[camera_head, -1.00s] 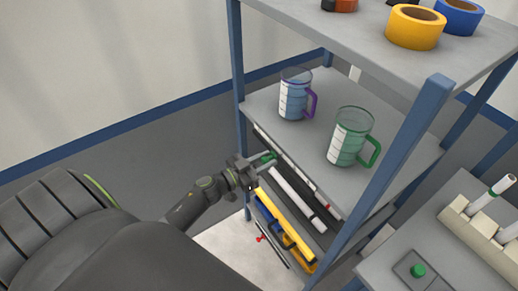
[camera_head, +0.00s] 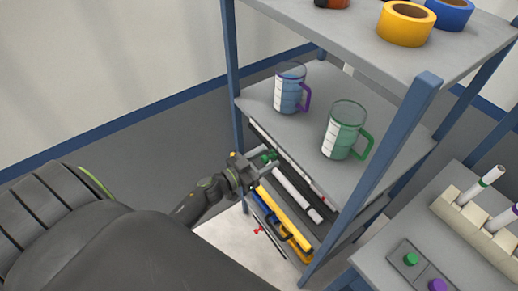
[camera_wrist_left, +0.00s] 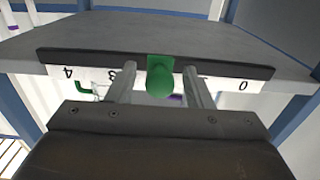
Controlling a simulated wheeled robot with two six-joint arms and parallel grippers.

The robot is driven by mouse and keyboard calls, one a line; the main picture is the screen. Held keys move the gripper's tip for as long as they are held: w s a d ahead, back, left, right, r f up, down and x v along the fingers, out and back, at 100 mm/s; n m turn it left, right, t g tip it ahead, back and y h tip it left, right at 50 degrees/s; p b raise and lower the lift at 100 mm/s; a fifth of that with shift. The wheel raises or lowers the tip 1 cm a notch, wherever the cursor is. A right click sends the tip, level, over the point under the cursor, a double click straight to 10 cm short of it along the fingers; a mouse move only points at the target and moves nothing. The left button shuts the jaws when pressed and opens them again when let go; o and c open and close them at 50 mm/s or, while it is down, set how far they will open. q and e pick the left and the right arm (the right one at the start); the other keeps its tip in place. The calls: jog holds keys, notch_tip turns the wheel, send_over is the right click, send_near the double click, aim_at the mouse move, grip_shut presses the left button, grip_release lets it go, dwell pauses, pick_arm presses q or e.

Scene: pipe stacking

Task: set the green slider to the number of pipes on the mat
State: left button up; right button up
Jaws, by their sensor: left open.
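The green slider (camera_wrist_left: 160,80) sits on a numbered strip (camera_wrist_left: 67,73) along the shelf edge. In the left wrist view the strip appears upside down: 4 and 3 lie left of the slider, 0 on the right; a finger partly covers the mark before 0. The slider is between 3 and 0, with any number behind it hidden. My left gripper (camera_wrist_left: 163,86) is open, with one finger on each side of the slider and gaps showing. In the head view the slider (camera_head: 268,157) is at the gripper's tip. No mat can be made out clearly. My right gripper is not in view.
A blue-purple jug (camera_head: 288,90) and a green jug (camera_head: 342,133) stand on the middle shelf. A white tube (camera_head: 293,190) and yellow bar (camera_head: 290,222) lie below. At right are a rack (camera_head: 468,222) with white tubes and a button box (camera_head: 402,264).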

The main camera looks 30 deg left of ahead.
pick_arm(q)
jog(key=shift+s, duration=0.1)
jog(key=shift+s+a+f, duration=0.1)
jog(key=shift+s+a, duration=0.1)
jog(key=shift+s, duration=0.15)
jog(key=b+v, duration=0.5)
jog(key=v, duration=1.1)
jog(key=shift+s, duration=0.2)
jog(key=shift+a, duration=0.1)
jog(key=s+a+f+n+g+y, duration=0.2)
jog(key=a+f+y, duration=0.1)
jog(key=f, duration=0.6)
jog(key=s+a+f+n+g+y, duration=0.1)
jog(key=s+a+f+g+y, duration=0.15)
jog(key=f, duration=0.55)
jog(key=s+a+f+n+g+y, duration=0.1)
jog(key=a+f+n+y, duration=0.15)
jog(key=f, duration=0.65)
jog(key=s+d+f+g, duration=0.5)
jog(key=s+f, duration=0.4)
jog(key=s, duration=0.1)
jog(key=s+d+f+g, duration=0.5)
jog(key=s+f, duration=0.3)
jog(key=s, duration=0.3)
jog(key=shift+d+f, duration=0.4)
jog(key=shift+d, duration=0.45)
